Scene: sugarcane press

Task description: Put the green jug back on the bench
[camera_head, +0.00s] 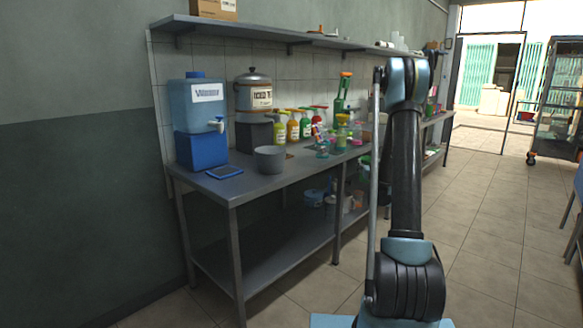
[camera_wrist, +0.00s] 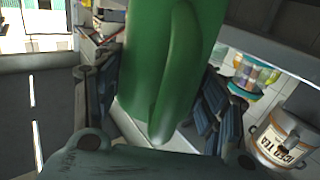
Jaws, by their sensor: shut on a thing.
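The green jug (camera_wrist: 150,60) fills the middle of the wrist view, with its long handle (camera_wrist: 178,70) facing the camera. My gripper (camera_wrist: 155,100) is shut on it, with one dark finger on each side. The jug's top is cut off by the picture edge and its base is partly hidden by my gripper. I cannot tell its height over a surface. The grey metal bench (camera_head: 236,191) runs along the wall in the head view. My gripper cannot be made out there. A tall green item with an orange top (camera_head: 342,88) stands out at the bench's back; I cannot tell whether it is the jug.
A blue water dispenser (camera_head: 196,105), an iced tea urn (camera_head: 253,92), a grey pot (camera_head: 269,160) and several coloured bottles (camera_head: 292,127) stand on the bench. The urn also shows in the wrist view (camera_wrist: 280,140). A wall shelf (camera_head: 255,29) hangs above. The bench's front left is mostly clear.

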